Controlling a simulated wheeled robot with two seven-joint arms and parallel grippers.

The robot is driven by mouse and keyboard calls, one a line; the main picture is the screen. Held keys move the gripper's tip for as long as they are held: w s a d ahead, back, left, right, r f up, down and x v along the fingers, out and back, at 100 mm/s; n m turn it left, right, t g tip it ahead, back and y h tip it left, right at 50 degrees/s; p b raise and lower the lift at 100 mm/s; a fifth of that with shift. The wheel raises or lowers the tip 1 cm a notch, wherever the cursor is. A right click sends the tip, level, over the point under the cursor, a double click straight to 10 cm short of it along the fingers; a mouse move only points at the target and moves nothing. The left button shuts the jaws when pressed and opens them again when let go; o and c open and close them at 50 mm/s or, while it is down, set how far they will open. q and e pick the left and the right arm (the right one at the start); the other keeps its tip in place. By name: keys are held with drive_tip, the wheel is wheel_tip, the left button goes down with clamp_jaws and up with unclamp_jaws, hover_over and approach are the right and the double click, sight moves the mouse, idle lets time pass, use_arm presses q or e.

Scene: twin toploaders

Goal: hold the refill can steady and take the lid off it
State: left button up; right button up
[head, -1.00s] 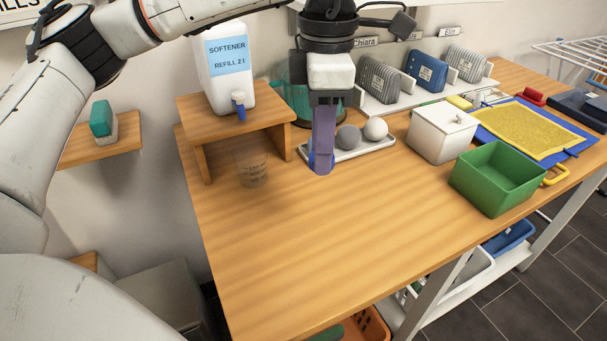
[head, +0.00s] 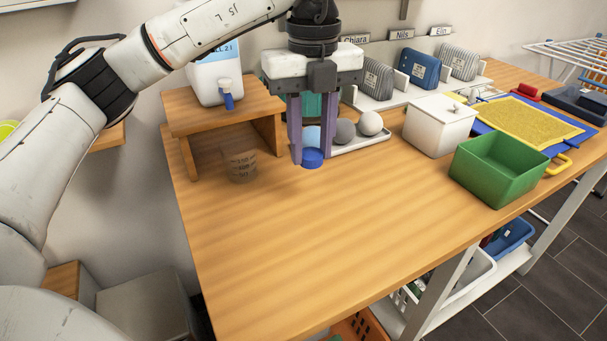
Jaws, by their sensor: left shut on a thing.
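The refill can (head: 213,82) is a white bottle with a light blue softener label. It stands on a small wooden stand at the left back, and my left arm hides its top. A blue tap (head: 227,94) is on its front. My left gripper (head: 312,160) points down over the table, right of the stand. A round blue cap-like piece (head: 312,158) sits between its purple fingertips, low and close to the tabletop. I cannot tell whether the piece touches the table. My right gripper is not in view.
A clear cup (head: 239,166) stands before the wooden stand (head: 188,125). A tray (head: 372,140) with balls lies behind my left gripper. A white lidded box (head: 438,128) and green bin (head: 498,170) stand to the right. The front tabletop is clear.

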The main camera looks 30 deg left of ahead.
sight(310, 202)
use_arm(q)
wheel_tip(310, 202, down, 8)
drive_tip(key=shift+f, duration=0.2)
drive_tip(key=shift+f+b, duration=0.15)
drive_tip(key=shift+b, duration=0.15)
drive_tip(key=o, duration=1.2)
drive_tip(key=shift+c, duration=0.2)
wheel_tip(310, 202, up, 12)
drive_tip(key=shift+r+p, duration=0.2)
drive_tip(key=shift+p, duration=0.4)
